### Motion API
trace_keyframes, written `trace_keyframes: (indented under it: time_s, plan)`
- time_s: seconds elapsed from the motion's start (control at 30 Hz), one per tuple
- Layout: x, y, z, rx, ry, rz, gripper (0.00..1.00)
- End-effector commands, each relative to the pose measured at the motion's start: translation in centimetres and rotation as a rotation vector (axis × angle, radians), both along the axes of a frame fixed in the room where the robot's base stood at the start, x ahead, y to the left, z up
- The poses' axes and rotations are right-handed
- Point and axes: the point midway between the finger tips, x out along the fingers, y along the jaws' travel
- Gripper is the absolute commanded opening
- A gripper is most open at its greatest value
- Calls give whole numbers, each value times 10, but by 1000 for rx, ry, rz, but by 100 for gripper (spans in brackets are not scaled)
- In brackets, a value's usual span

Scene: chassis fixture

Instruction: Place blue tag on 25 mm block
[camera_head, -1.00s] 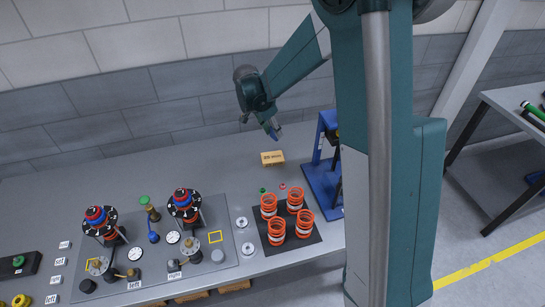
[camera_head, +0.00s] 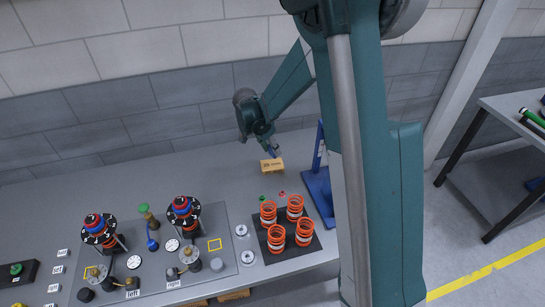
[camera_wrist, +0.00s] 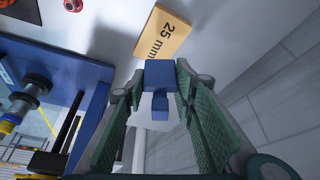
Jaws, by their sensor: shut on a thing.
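My gripper (camera_wrist: 158,82) is shut on the blue tag (camera_wrist: 160,74), a small blue block-like piece between the fingertips. In the head view the gripper (camera_head: 267,143) hangs just above the 25 mm block, with the blue tag (camera_head: 272,153) at its lower end. The 25 mm block (camera_wrist: 163,32) is a tan piece with "25 mm" in dark print. It lies on the table just beyond the tag in the wrist view, and also shows in the head view (camera_head: 272,166). I cannot tell whether tag and block touch.
A blue stand (camera_head: 319,190) is close to the right of the block. Several orange springs (camera_head: 276,237) stand on a dark mat in front, with small green (camera_head: 263,198) and red (camera_head: 281,194) pieces behind them. The table left of the block is clear.

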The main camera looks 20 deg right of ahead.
Motion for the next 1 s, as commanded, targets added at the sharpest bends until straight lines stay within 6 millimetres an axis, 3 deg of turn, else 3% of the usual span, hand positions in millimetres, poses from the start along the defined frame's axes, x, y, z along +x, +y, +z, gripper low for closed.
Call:
trace_keyframes:
  time_s: [0.13, 0.57, 1.0]
  plan:
    - [0, 0, -9, 0, 0, 0, 19]
    - [0, 0, -13, 0, 0, 0, 19]
    - [0, 0, -47, 0, 0, 0, 19]
